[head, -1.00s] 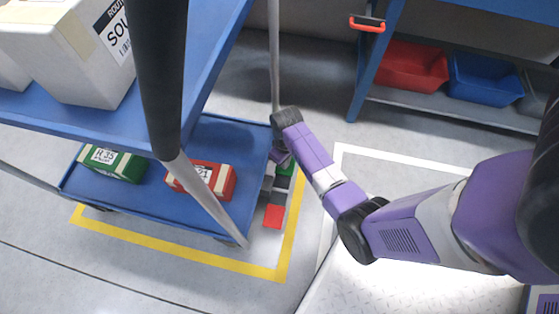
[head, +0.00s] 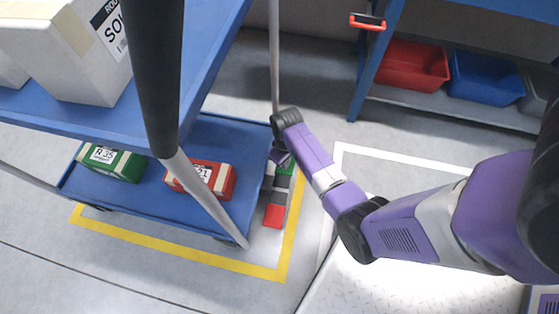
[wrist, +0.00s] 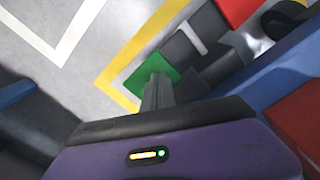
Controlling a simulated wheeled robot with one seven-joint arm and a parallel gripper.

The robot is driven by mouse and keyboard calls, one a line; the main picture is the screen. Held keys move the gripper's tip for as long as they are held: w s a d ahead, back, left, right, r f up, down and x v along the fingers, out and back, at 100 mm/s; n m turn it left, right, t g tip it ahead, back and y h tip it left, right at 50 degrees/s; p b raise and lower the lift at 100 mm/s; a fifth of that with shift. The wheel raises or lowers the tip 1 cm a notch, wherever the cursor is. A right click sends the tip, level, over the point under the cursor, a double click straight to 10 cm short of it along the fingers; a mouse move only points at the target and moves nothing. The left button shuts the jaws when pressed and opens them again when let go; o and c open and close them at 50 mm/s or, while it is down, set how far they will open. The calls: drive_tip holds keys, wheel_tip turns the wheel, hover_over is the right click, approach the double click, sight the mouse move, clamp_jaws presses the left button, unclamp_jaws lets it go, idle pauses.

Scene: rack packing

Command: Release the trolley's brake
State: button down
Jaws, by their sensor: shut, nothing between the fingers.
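The blue trolley (head: 215,140) stands at the left, with its lower deck near the floor. Beside its right end are the brake's red pedal (head: 273,216) and green pedal (head: 286,169), joined by grey parts. My gripper (head: 279,157) points down by the green pedal in the head view, its tips partly hidden. In the wrist view, my shut, empty fingers (wrist: 157,92) overlap the green pedal (wrist: 152,68). I cannot tell whether they touch it. The red pedal (wrist: 238,10) is at the top, farther from the fingers.
A green box (head: 112,163) and a red box (head: 202,178) sit on the lower deck; a large carton (head: 65,55) is above. A yellow floor line (head: 180,252) borders the trolley. A rack with red (head: 410,65) and blue bins (head: 490,78) stands at the back right.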

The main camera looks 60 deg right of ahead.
drive_tip(key=shift+s+f+b, duration=0.1)
drive_tip(key=shift+f+b, duration=0.6)
drive_tip(key=shift+f, duration=0.5)
idle(0.5)
drive_tip(key=shift+r, duration=0.1)
wheel_tip(320, 180, up, 7)
drive_tip(key=p, duration=0.8)
idle(0.7)
